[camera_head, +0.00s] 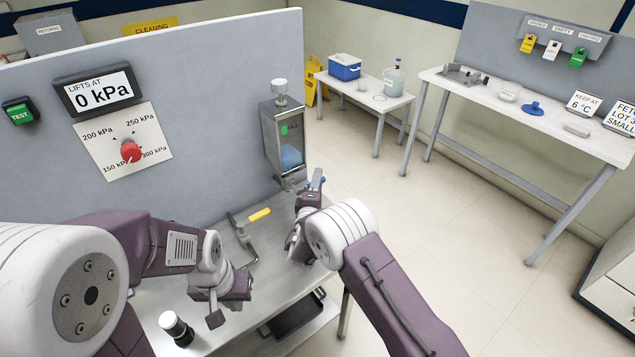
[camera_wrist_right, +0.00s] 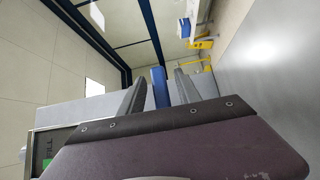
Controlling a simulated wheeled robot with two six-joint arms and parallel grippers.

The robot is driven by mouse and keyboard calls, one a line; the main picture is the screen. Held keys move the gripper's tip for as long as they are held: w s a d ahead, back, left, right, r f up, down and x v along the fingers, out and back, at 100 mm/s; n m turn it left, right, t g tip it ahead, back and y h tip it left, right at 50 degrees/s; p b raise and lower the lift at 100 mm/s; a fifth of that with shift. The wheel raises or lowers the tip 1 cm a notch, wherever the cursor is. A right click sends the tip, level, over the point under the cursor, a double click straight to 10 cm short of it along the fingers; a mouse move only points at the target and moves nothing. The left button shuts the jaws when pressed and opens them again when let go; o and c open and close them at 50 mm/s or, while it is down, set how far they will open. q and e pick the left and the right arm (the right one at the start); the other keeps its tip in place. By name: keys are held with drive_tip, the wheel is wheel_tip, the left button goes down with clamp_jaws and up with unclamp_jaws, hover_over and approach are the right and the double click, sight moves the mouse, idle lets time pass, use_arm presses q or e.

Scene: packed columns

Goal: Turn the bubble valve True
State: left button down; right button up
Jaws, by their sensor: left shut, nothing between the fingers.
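A small blue valve handle (camera_head: 323,180) shows at my right gripper, just below the glass-fronted column box (camera_head: 285,140) on the grey panel. In the right wrist view the blue handle (camera_wrist_right: 160,88) stands upright between the two fingers, with a narrow gap on each side. My right gripper (camera_head: 315,182) is open around it; the gripper (camera_wrist_right: 160,92) also shows in its wrist view. My left gripper (camera_head: 215,316) is shut and empty, low over the bench and apart from the valve. Where the blue handle joins its pipe is hidden.
A pipe with a yellow handle (camera_head: 259,214) rises from the steel bench (camera_head: 275,240) between my arms. The panel holds a 0 kPa display (camera_head: 103,92), a red dial (camera_head: 131,152) and a green TEST button (camera_head: 20,114).

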clamp_jaws()
idle(1.3)
